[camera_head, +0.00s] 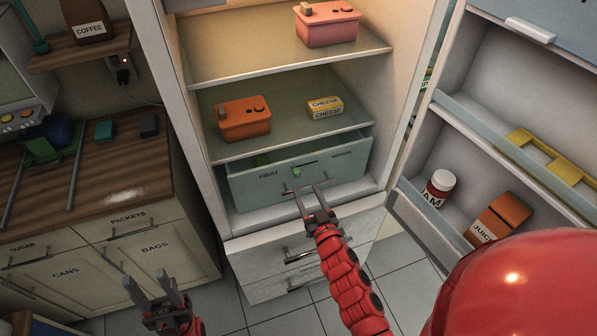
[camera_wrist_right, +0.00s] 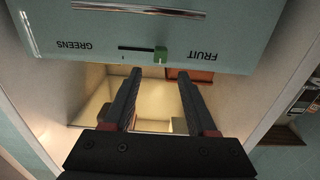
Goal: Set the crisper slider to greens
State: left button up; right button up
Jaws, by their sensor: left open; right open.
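The crisper drawer (camera_head: 340,164) is pale blue-green and closed at the bottom of the open fridge, with FRUIT at its left and GREENS at its right in the head view. Its small green slider (camera_head: 296,172) sits at the FRUIT end of a dark slot. In the right wrist view, which shows the drawer upside down, the slider (camera_wrist_right: 161,55) lies at the slot's right end, towards FRUIT. My right gripper (camera_head: 309,189) is open before the drawer; its fingertips (camera_wrist_right: 160,74) straddle the slider's line, apparently just short of it. My left gripper (camera_head: 147,277) is open, low at left.
A drawer handle (camera_wrist_right: 139,10) runs below the slot. An orange box (camera_head: 243,119) and cheese (camera_head: 325,107) stand on the shelf above. The open fridge door (camera_head: 425,215) with a jam jar (camera_head: 439,188) and juice (camera_head: 499,219) is at right. A counter (camera_head: 125,185) is at left.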

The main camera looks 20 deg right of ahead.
aim_at(298, 174)
jog(key=w+p, duration=0.1)
jog(key=w, duration=0.5)
jog(key=shift+w+a+r, duration=0.1)
jog(key=shift+w+r, duration=0.05)
jog(key=shift+w, duration=0.5)
grip_shut()
dwell(0.9)
